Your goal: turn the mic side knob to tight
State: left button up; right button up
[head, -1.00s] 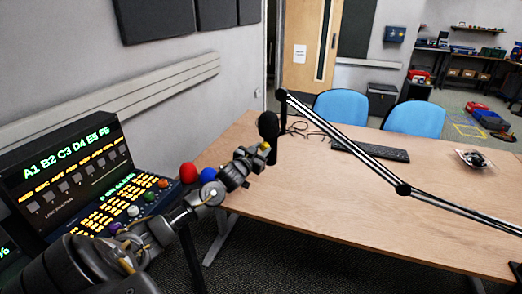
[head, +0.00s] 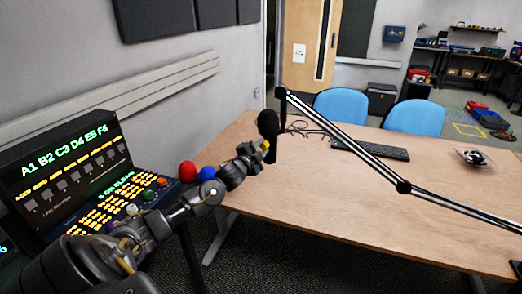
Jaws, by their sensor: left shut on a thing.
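The black microphone (head: 268,124) hangs at the end of the boom arm (head: 345,142), over the left end of the table. My left arm comes in from the lower left, and my left gripper (head: 266,147) is at the lower part of the microphone. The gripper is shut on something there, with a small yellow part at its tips. The side knob itself is hidden or too small to make out, so its setting cannot be read. My right gripper is not in view.
A mixing console (head: 75,185) with lit labels stands at the left. A red ball (head: 187,172) and a blue ball (head: 207,174) show beside my arm. The wooden table (head: 330,210) holds a keyboard (head: 370,150) and a cable bundle (head: 474,157). Its front middle is clear.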

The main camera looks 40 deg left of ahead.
pick_arm(q)
jog(key=m+b, duration=0.1)
jog(key=m, duration=0.3)
jog(key=shift+f+m, duration=0.1)
jog(key=shift+m, duration=0.3)
dwell(0.4)
jog(key=o, duration=1)
jog(key=shift+s, duration=0.1)
